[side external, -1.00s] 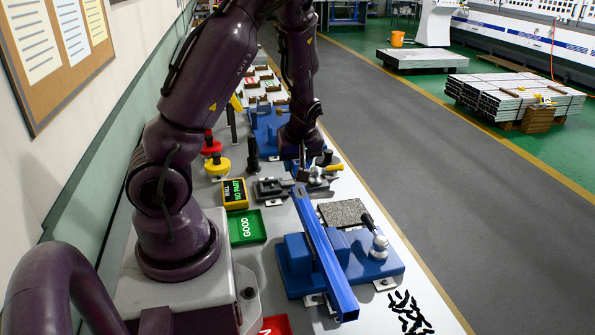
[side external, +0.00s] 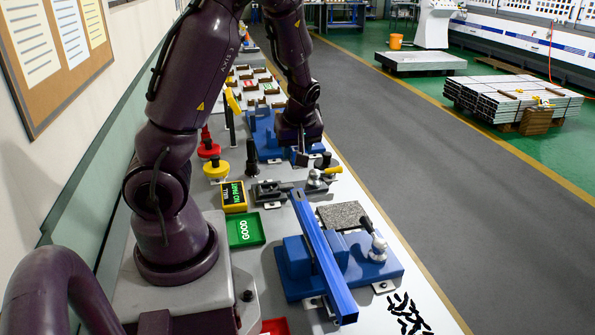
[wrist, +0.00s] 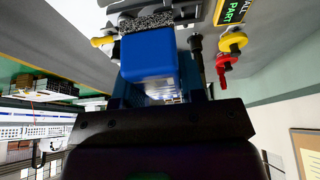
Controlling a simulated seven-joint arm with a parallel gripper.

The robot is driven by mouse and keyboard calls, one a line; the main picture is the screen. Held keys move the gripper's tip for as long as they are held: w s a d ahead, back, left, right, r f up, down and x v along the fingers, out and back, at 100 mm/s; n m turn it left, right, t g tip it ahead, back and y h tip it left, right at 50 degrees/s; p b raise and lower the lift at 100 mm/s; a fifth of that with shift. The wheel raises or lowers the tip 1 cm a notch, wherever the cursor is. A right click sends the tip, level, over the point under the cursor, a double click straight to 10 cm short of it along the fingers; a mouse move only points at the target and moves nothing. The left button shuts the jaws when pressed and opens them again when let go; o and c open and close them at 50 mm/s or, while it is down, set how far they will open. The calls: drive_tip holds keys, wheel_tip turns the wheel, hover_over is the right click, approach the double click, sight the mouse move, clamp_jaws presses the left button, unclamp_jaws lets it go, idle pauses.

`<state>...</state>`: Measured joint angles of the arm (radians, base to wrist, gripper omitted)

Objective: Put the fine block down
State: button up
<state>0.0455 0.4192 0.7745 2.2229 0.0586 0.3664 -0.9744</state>
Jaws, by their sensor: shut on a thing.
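My gripper (side external: 301,153) is shut on the fine block and points down near the front edge of the far blue fixture (side external: 272,138). In the wrist view a blue block (wrist: 148,55), which I take for the fine block, shows between the fingers of my gripper (wrist: 158,90). In the side view only a small dark shape shows at the fingertips, and I cannot tell its contact with anything below. A blue profile (side external: 325,258) lies across the near blue fixture (side external: 378,270).
A grey vise (side external: 268,192) and a yellow-handled tool (side external: 331,171) lie just in front of my gripper. A black post (side external: 251,158) and yellow button (side external: 217,169) stand left. Nearer are a speckled plate (side external: 342,215), a green GOOD tray (side external: 246,230) and black scraps (side external: 410,315).

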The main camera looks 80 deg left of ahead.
drive_tip(key=shift+m, duration=0.3)
drive_tip(key=d+f, duration=0.1)
drive_tip(key=d, duration=0.2)
drive_tip(key=d+f, duration=0.1)
drive_tip(key=d, duration=0.6)
drive_tip(key=shift+w+d+f, duration=0.15)
drive_tip(key=shift+d+f, duration=0.1)
drive_tip(key=shift+f, duration=0.15)
drive_tip(key=shift+a+f, duration=0.15)
drive_tip(key=shift+a, duration=0.05)
drive_tip(key=w+a+f, duration=0.4)
drive_tip(key=w+a, duration=0.1)
drive_tip(key=w, duration=0.3)
hover_over(342, 211)
drive_tip(key=d, duration=0.2)
drive_tip(key=f, duration=0.5)
drive_tip(key=shift+s+a+f, duration=0.1)
drive_tip(key=shift+s+a, duration=0.1)
drive_tip(key=shift+w+f, duration=0.15)
drive_tip(key=shift+f, duration=0.75)
drive_tip(key=shift+w+f, duration=0.1)
drive_tip(key=shift+f, duration=0.8)
drive_tip(key=shift+f, duration=0.15)
drive_tip(key=o, duration=1)
